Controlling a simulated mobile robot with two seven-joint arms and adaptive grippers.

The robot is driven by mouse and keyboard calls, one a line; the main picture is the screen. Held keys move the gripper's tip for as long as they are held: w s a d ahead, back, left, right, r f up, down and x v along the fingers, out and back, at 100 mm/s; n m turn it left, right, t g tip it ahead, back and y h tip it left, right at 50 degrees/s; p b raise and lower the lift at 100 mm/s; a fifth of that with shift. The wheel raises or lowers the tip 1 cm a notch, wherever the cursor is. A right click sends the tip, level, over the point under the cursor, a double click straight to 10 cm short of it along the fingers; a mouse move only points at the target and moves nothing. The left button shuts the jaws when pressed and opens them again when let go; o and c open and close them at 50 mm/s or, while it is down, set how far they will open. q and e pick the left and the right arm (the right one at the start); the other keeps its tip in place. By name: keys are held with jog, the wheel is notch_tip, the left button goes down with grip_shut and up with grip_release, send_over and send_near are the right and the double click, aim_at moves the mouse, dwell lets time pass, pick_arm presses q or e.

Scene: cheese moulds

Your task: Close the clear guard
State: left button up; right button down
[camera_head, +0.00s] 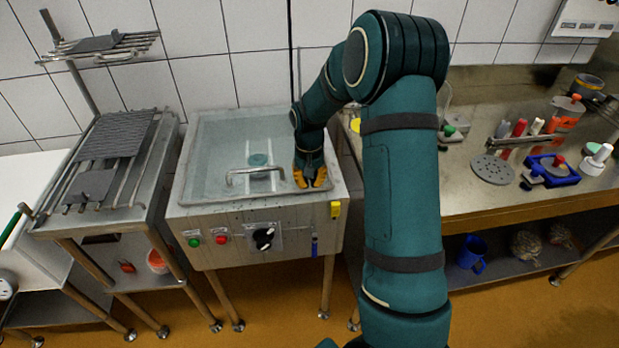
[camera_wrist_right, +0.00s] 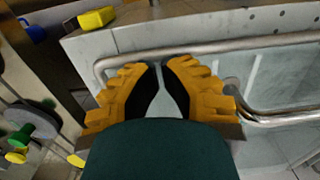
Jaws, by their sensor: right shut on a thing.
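The clear guard (camera_head: 215,150) is a see-through panel with a metal tube rim, lying over the basin of the steel machine (camera_head: 190,222). It looks flat or nearly flat; any small gap below it cannot be made out. Its bent metal handle (camera_head: 254,171) is at the front middle and also shows in the right wrist view (camera_wrist_right: 262,118). My right gripper (camera_head: 311,178), with orange fingers, is at the guard's front right corner. In the right wrist view its fingertips (camera_wrist_right: 162,66) meet at the tube rim (camera_wrist_right: 235,48), shut on it, beside the handle. My left gripper is not seen.
The machine's front has a green button (camera_head: 194,242), a red button (camera_head: 221,239) and a black knob (camera_head: 263,238). A rack (camera_head: 105,165) stands close on the left. A steel bench (camera_head: 455,185) with several small tools is on the right.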

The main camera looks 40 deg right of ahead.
jog(key=shift+s+f, duration=0.1)
jog(key=shift+f, duration=0.85)
jog(key=shift+s+a+f+b, duration=0.1)
jog(key=shift+s+f+b, duration=0.05)
jog(key=shift+b, duration=0.2)
jog(key=shift+s, duration=0.1)
jog(key=shift+r+p, duration=0.55)
jog(key=shift+p, duration=0.1)
jog(key=r+p, duration=0.2)
jog(key=r, duration=0.1)
jog(key=r+p, duration=0.1)
jog(key=shift+w+r, duration=0.25)
jog(key=shift+r, duration=0.05)
notch_tip(320, 180, up, 9)
jog(key=shift+p, duration=0.45)
